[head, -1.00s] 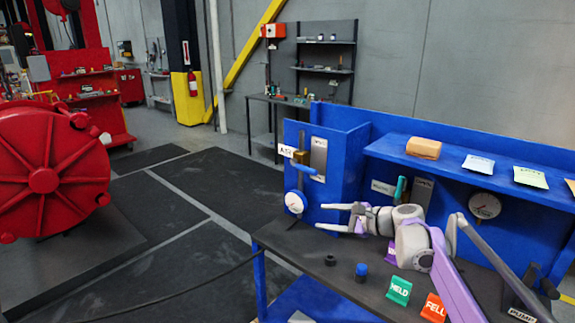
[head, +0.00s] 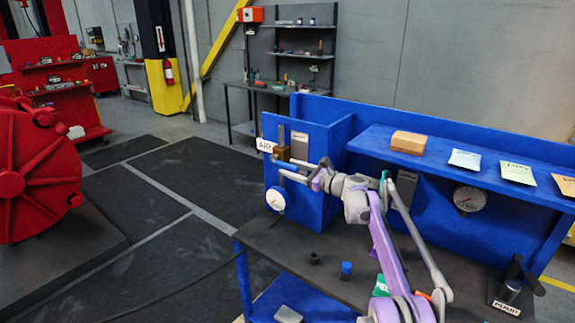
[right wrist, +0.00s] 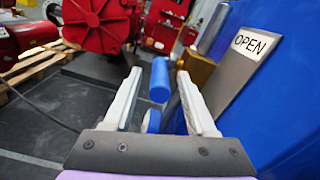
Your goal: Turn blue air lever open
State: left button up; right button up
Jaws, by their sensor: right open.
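The blue air lever (head: 285,166) sticks out from a brass valve body (head: 282,153) on the blue side panel beside the white AIR label (head: 265,145). In the right wrist view, the lever (right wrist: 159,80) shows as a blue cylinder end-on between the two pale fingers, with the brass body (right wrist: 201,68) behind the right finger. My right gripper (head: 303,169) is open at the lever, with nothing clamped. I cannot tell whether a finger touches it. A plate marked OPEN (right wrist: 255,44) is on the panel to the right. My left gripper is not in view.
A round gauge (head: 276,200) sits below the lever on the panel. On the bench top stand a blue-capped part (head: 346,269) and a small black part (head: 314,258). A blue shelf (head: 455,152) with a tan block (head: 408,142) runs along the right.

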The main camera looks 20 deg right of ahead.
jog(key=shift+x, duration=0.9)
jog(key=shift+c, duration=0.3)
grip_shut()
dwell(0.6)
